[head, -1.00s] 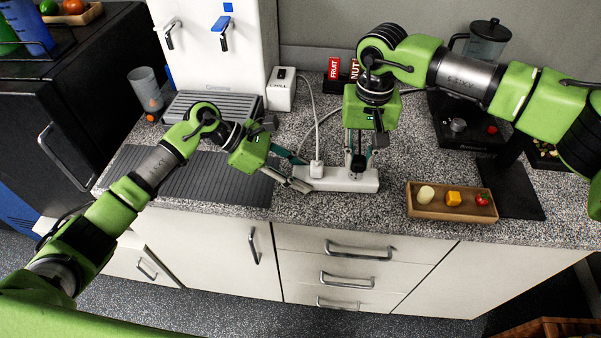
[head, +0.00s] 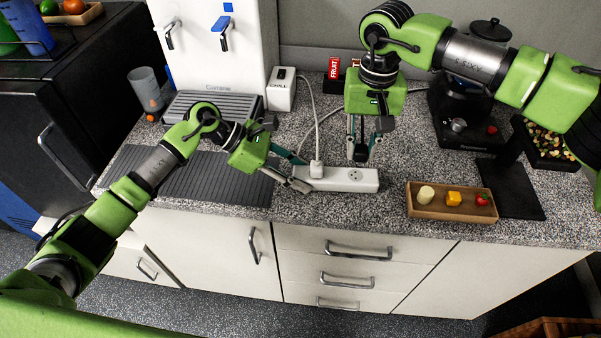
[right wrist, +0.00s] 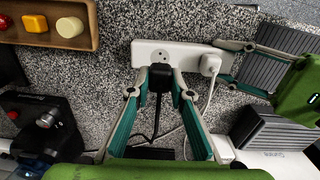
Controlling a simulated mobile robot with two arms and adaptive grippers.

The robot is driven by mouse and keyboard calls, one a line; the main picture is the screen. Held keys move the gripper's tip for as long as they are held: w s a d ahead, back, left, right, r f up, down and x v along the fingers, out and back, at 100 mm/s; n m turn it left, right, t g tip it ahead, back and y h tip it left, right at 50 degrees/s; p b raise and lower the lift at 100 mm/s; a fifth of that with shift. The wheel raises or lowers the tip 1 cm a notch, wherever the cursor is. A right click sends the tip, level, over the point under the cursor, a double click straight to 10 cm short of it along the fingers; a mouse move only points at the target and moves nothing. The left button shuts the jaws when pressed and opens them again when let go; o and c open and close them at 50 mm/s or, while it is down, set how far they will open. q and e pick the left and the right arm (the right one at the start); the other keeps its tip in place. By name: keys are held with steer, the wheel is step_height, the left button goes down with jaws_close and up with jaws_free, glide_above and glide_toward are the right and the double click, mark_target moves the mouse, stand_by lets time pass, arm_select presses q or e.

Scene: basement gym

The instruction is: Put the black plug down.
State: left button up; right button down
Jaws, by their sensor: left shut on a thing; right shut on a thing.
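The black plug (right wrist: 160,77) is between the fingertips of my right gripper (right wrist: 160,86), which is shut on it. Its cord trails down from it in the right wrist view. In the head view my right gripper (head: 361,152) holds the plug (head: 361,154) above the right part of the white power strip (head: 337,180), whose socket there shows bare. The strip also shows in the right wrist view (right wrist: 180,50). My left gripper (head: 298,184) is shut on the strip's left end. A white plug (head: 317,168) stands in the strip beside it.
A wooden tray (head: 423,211) with small food pieces lies right of the strip. A black board (head: 513,190) and a blender (head: 462,125) are further right. Speckled counter is bare between strip and tray.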

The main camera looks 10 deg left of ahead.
steer(key=shift+w, duration=0.1)
steer(key=w+d+r, duration=0.2)
steer(key=w, duration=0.5)
steer(key=shift+m, duration=0.3)
steer(key=f, duration=1)
steer(key=shift+w+d+f, duration=0.1)
steer(key=shift+d+f, duration=0.1)
steer(key=shift+f, duration=0.6)
steer(key=c, duration=1.8)
jaws_free()
